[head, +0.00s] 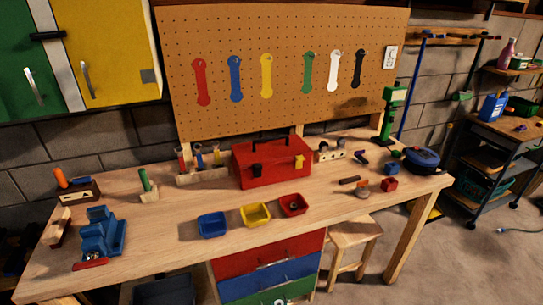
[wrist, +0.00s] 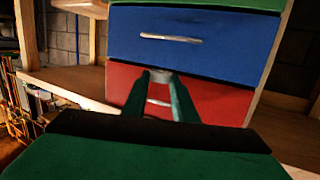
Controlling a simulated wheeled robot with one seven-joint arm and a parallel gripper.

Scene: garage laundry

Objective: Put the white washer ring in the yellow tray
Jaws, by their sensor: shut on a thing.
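In the wrist view my gripper (wrist: 160,82) has its two green fingers shut on a small pale piece, the white washer ring (wrist: 161,75), at the fingertips. Its hole cannot be made out there. The drawer fronts lie behind the fingers, and no tray shows in that view. In the head view the yellow tray (head: 256,222) stands near the front edge of the workbench, between the blue tray (head: 212,232) and the red tray (head: 294,212). The yellow tray looks empty. A small pale round shape is at the bottom edge over the green drawer; the gripper is not clear there.
The workbench (head: 150,225) has red, blue and green drawers below its front edge. A red toolbox (head: 270,165) stands behind the trays. A blue vise (head: 100,235) is at left, a stool (head: 352,235) at right. Bare wood surrounds the trays.

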